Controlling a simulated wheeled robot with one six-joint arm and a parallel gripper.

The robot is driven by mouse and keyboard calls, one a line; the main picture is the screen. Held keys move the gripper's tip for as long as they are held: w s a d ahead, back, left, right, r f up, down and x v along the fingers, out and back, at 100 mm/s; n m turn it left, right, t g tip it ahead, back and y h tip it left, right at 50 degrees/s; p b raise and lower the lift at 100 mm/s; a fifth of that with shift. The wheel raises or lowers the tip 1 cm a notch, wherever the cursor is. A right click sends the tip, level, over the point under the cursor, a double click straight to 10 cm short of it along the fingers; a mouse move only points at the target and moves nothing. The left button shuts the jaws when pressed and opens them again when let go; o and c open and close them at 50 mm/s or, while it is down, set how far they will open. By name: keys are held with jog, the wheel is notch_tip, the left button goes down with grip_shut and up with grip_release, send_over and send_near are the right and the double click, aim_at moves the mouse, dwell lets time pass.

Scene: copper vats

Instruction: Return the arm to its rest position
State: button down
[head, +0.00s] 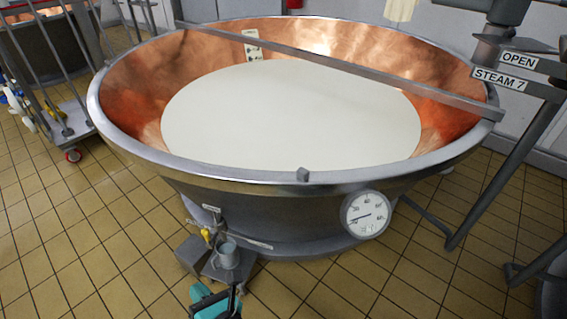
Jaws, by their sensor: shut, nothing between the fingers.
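I cannot make out my gripper or its fingertips in the head view. A teal and dark piece (212,303) is cut off by the bottom edge, left of the middle. I cannot tell what it belongs to. The large copper-lined vat (130,150) fills the middle of the view, and a wide pale liquid surface (290,115) lies inside it.
A metal bar (340,65) spans the vat's rim. A round dial gauge (366,214) is on its front. A small grey cup (228,255) is at its lower front. A railed cart (70,115) stands left, signed pipework (498,78) right. Tiled floor (80,260) is open at front left.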

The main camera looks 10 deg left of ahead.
jog(key=w+d+r+m+h, duration=0.3)
jog(key=w+d+r+m, duration=0.1)
jog(key=w+r+m, duration=0.1)
jog(key=w+d+r+m+h, duration=0.3)
jog(key=w+d+r+m, duration=0.2)
jog(key=w+m, duration=0.2)
jog(key=w+d+r+m+h, duration=0.4)
jog(key=w+r+m, duration=0.1)
jog(key=w+m, duration=0.2)
jog(key=shift+w+d+r+t, duration=0.1)
jog(key=shift+d+r+t, duration=0.1)
jog(key=shift+t, duration=0.2)
jog(key=s+d+r+m+g, duration=0.3)
jog(key=d+r+m, duration=0.35)
jog(key=d, duration=0.25)
jog(key=s+d+r+m+g, duration=0.3)
jog(key=s+d+r+m, duration=0.15)
jog(key=d+r, duration=0.3)
jog(key=s+d+r+m+g+y, duration=0.1)
jog(key=s+d+r+m+g, duration=0.1)
jog(key=s+d+r, duration=0.35)
jog(key=s+d+r+m+g, duration=0.2)
jog(key=s+d+m, duration=0.1)
jog(key=s, duration=0.6)
notch_tip(320, 180, up, 11)
jog(key=p, duration=1.2)
jog(key=shift+w+a+f, duration=0.15)
jog(key=shift+a, duration=0.1)
